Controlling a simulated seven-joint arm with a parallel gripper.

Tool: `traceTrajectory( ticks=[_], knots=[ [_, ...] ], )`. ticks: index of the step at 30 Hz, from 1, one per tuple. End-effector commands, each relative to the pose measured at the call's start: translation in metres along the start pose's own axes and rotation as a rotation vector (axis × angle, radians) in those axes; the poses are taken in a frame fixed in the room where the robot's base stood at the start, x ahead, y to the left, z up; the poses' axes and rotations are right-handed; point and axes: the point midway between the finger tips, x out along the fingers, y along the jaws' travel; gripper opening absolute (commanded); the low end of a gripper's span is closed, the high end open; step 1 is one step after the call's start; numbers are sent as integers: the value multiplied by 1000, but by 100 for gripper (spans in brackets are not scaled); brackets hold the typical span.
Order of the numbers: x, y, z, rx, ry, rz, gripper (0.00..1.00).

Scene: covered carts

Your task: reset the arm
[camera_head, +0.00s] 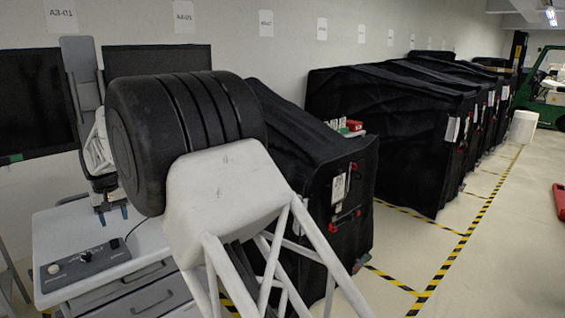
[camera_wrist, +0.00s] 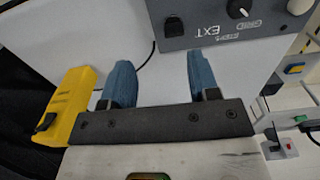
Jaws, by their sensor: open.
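My gripper (camera_head: 112,217) hangs fingers down at the left of the head view, above the light grey top of a drawer cabinet (camera_head: 60,228). Its two blue fingers show in the wrist view (camera_wrist: 161,82), spread apart with nothing between them. A grey control box (camera_head: 85,265) with knobs lies on the cabinet top, in front of the gripper. The box also shows at the top right of the wrist view (camera_wrist: 222,22), beyond the fingertips and apart from them. A dark cable runs from the box.
Dark screens (camera_head: 158,60) stand behind the arm. Black covered carts (camera_head: 385,125) line the wall to the right. Yellow-black floor tape (camera_head: 465,235) marks their edge, with open floor beyond. A green forklift (camera_head: 545,95) stands far right. A yellow block (camera_wrist: 72,105) sits left in the wrist view.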

Motion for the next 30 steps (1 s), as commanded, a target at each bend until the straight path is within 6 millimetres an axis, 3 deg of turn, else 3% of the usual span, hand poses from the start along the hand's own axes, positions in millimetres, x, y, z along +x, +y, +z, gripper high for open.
traceTrajectory(
  ticks=[11,21,30],
  knots=[
    [-51,93,67,88,26,1,55],
    [-94,176,154,182,54,5,55],
    [-122,234,240,264,78,11,55]
  ],
)
